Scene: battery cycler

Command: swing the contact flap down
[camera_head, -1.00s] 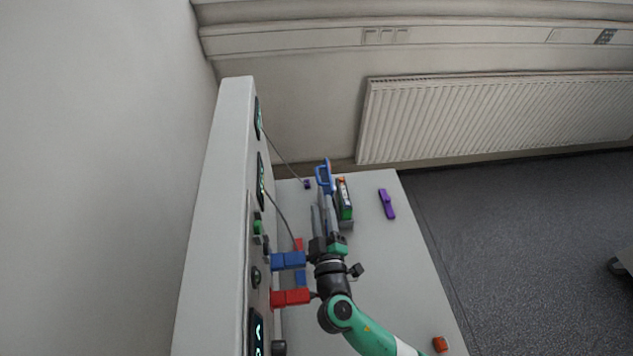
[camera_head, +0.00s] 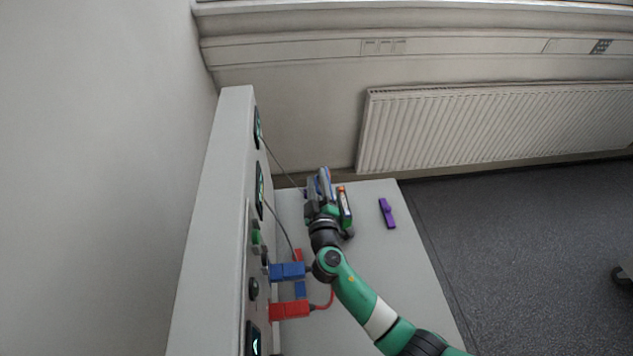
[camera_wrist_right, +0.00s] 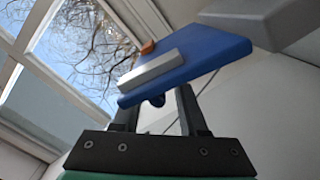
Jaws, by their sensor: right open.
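The contact flap (camera_wrist_right: 190,58) is a blue plate with a pale metal bar, tilted and raised in the right wrist view. In the head view a small part of the blue flap (camera_head: 325,173) shows at the far end of my right gripper (camera_head: 319,190). In the wrist view my right gripper (camera_wrist_right: 158,100) is open, with its two fingers apart at the flap's near edge. A small dark blue stub shows between the fingers. I cannot tell whether the fingers touch the flap. My left gripper is not in view.
A battery-like block with an orange top (camera_head: 343,204) stands just right of the gripper. A purple piece (camera_head: 387,212) lies on the table (camera_head: 400,270). Blue (camera_head: 288,271) and red (camera_head: 290,310) plugs stick out of the cycler panel (camera_head: 222,200), at left. Cables hang from the panel.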

